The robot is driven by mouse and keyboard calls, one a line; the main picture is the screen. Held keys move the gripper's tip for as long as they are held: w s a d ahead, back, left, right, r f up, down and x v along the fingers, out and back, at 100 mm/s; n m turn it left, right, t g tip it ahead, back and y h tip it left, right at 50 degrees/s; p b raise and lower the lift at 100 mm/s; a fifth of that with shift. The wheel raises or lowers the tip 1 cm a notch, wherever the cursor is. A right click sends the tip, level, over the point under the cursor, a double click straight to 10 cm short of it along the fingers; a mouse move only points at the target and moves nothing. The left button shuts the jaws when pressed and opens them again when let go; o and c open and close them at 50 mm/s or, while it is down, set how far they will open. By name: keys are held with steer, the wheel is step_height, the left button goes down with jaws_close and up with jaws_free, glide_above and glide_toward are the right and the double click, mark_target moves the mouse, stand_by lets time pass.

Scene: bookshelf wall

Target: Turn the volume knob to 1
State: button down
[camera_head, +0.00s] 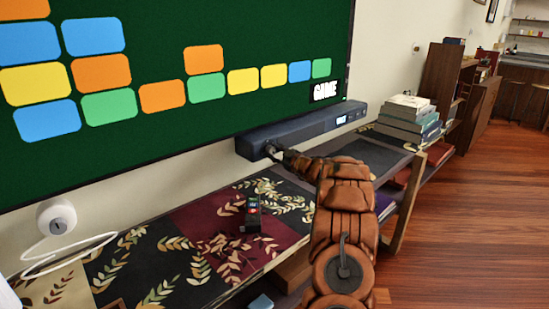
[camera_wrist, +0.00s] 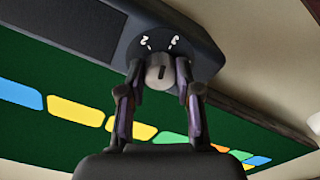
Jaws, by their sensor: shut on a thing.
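The volume knob (camera_wrist: 159,70) is a small grey cylinder with a dark mark on its face, on the end of a dark soundbar (camera_wrist: 100,28). White digits show on the bar around the knob; one looks like a 2, and the others are hard to read. My gripper (camera_wrist: 160,75) has a finger on each side of the knob and is shut on it. In the head view the soundbar (camera_head: 305,128) sits under the screen, and my gripper (camera_head: 272,149) is at its left end. The knob is too small to make out there.
A large screen (camera_head: 180,60) with coloured tiles is just above the soundbar. A small dark device (camera_head: 253,215) stands on the patterned shelf top (camera_head: 190,225). A stack of books (camera_head: 410,118) is at the soundbar's right. A white round device (camera_head: 57,217) is at the left.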

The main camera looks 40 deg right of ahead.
steer(key=n+b, duration=0.3)
steer(key=n, duration=0.1)
steer(key=shift+f+n+b, duration=0.1)
steer(key=shift+n+b, duration=0.2)
steer(key=shift+b, duration=0.05)
steer(key=n+b, duration=0.5)
steer(key=shift+n, duration=0.3)
steer(key=n+b, duration=0.5)
steer(key=shift+f+b, duration=0.1)
steer(key=shift+b, duration=0.25)
steer(key=n+b, duration=0.4)
steer(key=shift+n, duration=0.4)
steer(key=shift+r, duration=0.2)
steer(key=c, duration=0.8)
jaws_free()
steer(key=shift+s, duration=0.1)
